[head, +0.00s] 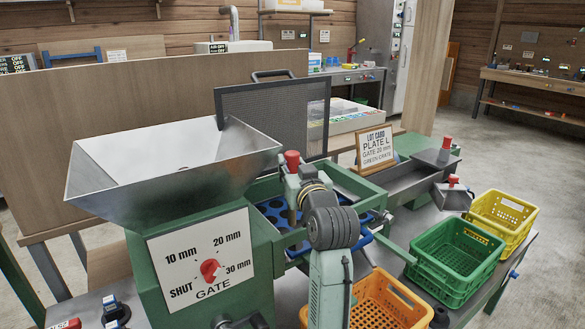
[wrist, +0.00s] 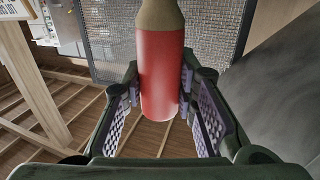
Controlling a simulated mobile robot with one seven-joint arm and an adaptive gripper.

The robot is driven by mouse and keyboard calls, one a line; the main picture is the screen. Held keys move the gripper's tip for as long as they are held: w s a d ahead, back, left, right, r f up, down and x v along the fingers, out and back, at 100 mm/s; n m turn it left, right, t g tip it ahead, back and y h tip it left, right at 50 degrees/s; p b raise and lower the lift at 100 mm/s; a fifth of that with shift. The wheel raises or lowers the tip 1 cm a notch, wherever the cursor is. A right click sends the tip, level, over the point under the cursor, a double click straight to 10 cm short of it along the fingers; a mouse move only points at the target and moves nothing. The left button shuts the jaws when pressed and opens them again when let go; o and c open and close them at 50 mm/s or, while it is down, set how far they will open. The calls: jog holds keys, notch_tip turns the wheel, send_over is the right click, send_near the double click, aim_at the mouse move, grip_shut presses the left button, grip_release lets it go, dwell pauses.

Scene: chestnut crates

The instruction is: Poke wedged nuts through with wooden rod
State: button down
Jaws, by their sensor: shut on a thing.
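My gripper (wrist: 160,100) is shut on a red-handled rod (wrist: 160,75), with a tan, wood-coloured part above the red in the wrist view. In the head view the rod's red end (head: 292,157) shows at my gripper, above the green machine. A blue plate with round holes (head: 274,209) lies in the machine's frame, partly hidden behind my arm. I cannot make out any nuts in its holes.
A steel hopper (head: 170,160) stands left, above a gate dial panel (head: 205,262). A mesh screen (head: 272,115) stands behind the plate. A lot card (head: 374,145) reads plate L, gate 20 mm, green crate. Orange (head: 372,302), green (head: 455,262) and yellow (head: 503,220) crates are at right.

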aim_at(293, 154)
jog(key=shift+r+p, duration=1.9)
jog(key=shift+r, duration=0.7)
jog(key=shift+d+f, duration=0.1)
jog(key=w+d+b, duration=0.3)
jog(key=d, duration=0.4)
jog(key=shift+d+f+b, duration=0.15)
jog(key=shift+f+b, duration=1.95)
jog(key=shift+f, duration=0.85)
jog(key=shift+f+b, duration=0.3)
jog(key=shift+f, duration=0.25)
jog(key=shift+r, duration=0.1)
notch_tip(293, 154, up, 7)
jog(key=p, duration=0.5)
